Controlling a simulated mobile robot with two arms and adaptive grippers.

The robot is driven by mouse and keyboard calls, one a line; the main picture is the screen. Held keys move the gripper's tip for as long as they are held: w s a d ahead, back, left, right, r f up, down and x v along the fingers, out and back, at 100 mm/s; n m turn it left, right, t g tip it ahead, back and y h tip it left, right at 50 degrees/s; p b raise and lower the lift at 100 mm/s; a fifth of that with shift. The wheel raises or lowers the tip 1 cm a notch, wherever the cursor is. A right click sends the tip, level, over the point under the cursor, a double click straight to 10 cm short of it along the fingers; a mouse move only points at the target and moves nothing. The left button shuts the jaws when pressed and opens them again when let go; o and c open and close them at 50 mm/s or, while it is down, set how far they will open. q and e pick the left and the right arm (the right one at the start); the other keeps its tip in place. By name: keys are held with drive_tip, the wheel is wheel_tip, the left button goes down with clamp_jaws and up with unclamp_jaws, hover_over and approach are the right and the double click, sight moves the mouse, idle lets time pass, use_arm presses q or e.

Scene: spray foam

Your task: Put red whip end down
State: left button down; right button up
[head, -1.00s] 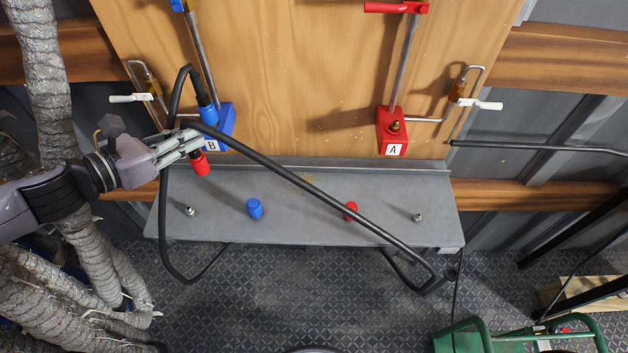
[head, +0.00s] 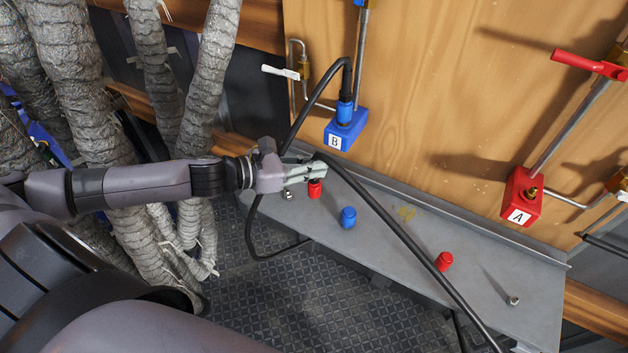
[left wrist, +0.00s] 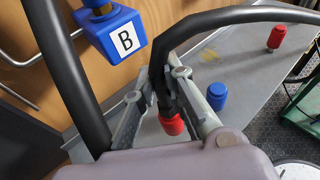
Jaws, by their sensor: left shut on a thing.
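The red whip end (head: 315,189) is a red fitting on a black hose (head: 385,220). My left gripper (head: 312,170) is shut on the hose just above it. The red fitting points down over the left end of the grey shelf (head: 400,270), close to a metal stud (head: 288,194). I cannot tell whether it touches the shelf. In the left wrist view the red fitting (left wrist: 172,124) hangs below the fingers (left wrist: 165,95), in front of the shelf. My right gripper is in neither view.
A blue cap (head: 348,217), a red cap (head: 444,261) and another stud (head: 514,300) stand on the shelf. Blue block B (head: 345,130), with a hose on it, and red block A (head: 521,195) are on the wooden panel. Grey wrapped ducts (head: 95,120) stand at left.

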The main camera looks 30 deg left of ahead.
sight(311, 183)
use_arm(q)
wheel_tip(311, 183, down, 6)
drive_tip(key=shift+r+p, duration=0.25)
drive_tip(key=shift+p, duration=0.05)
drive_tip(key=shift+f, duration=0.2)
drive_tip(key=c, duration=1.7)
unclamp_jaws()
drive_tip(key=shift+o, duration=0.2)
